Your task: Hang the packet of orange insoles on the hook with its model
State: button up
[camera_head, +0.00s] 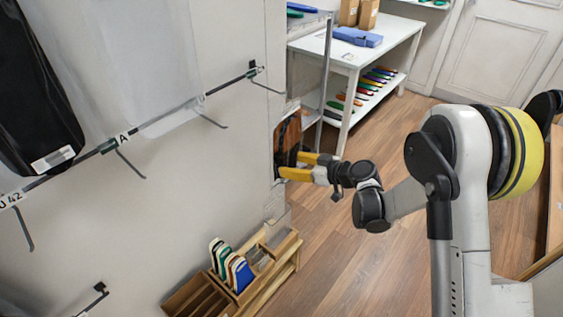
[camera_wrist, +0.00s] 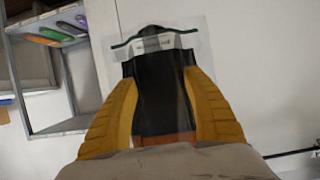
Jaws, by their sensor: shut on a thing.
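My gripper (camera_head: 290,165), with yellow fingers, is shut on a clear packet (camera_head: 289,135) that shows orange-brown and dark parts. In the wrist view the fingers of my gripper (camera_wrist: 158,85) lie along both sides of the packet (camera_wrist: 155,95), with its clear top and dark green strip pointing away and a little orange at the bottom. In the head view the packet is close to the wall's right edge, apart from the hooks. A rail (camera_head: 75,160) on the wall carries hooks, among them a middle hook (camera_head: 130,163) by a label "A" and a right hook (camera_head: 265,85).
A black packet (camera_head: 35,100) and a whitish clear packet (camera_head: 140,60) hang at upper left. A wooden rack (camera_head: 262,290) with coloured insoles stands below. A white table (camera_head: 345,52) with a blue box and a shelf of insoles is behind. The wooden floor between is clear.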

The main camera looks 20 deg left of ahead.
jog(key=b+x, duration=0.2)
jog(key=x, duration=0.2)
jog(key=shift+w+a+b, duration=0.15)
jog(key=shift+a+b, duration=0.15)
jog(key=shift+a, duration=0.1)
jog(key=o, duration=1.2)
jog(key=shift+r+p, duration=0.1)
jog(key=shift+p, duration=0.25)
jog(key=p+v, duration=0.1)
jog(key=v, duration=0.2)
jog(key=p+v, duration=0.1)
jog(key=v, duration=0.3)
jog(key=p+v, duration=0.2)
jog(key=v, duration=0.1)
jog(key=shift+s+d+r, duration=0.15)
jog(key=shift+s, duration=0.4)
